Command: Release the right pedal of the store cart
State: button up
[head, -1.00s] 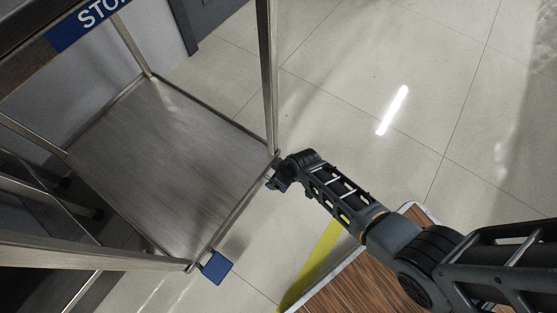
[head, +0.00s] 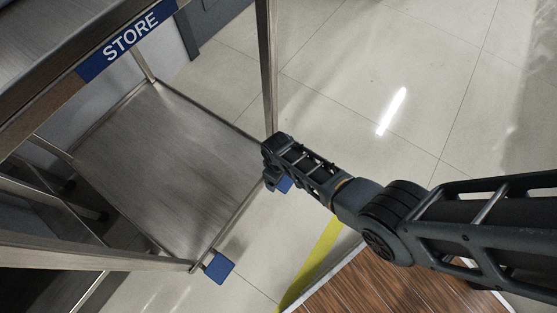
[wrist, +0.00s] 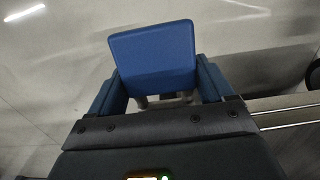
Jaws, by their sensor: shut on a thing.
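The store cart is a metal frame with a bare lower shelf (head: 170,165) and a blue STORE sign (head: 128,42) on its upper edge. Its right pedal (head: 286,184) is a small blue plate at the shelf's near right corner, partly hidden by my gripper (head: 274,181). In the wrist view the right pedal (wrist: 155,56) fills the space between the fingers of my gripper (wrist: 160,88), which is shut on it. The left pedal (head: 218,266) is a blue plate at the front left corner, apart from my gripper.
A cart post (head: 265,65) rises close behind my gripper. A wooden surface (head: 370,275) with a pale edge lies at the bottom, beside a yellow floor stripe (head: 312,262). The tiled floor (head: 350,70) to the right of the cart is open.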

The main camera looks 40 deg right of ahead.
jog(key=o, duration=1.4)
jog(key=shift+r+p, duration=2.4)
jog(key=shift+r, duration=1.55)
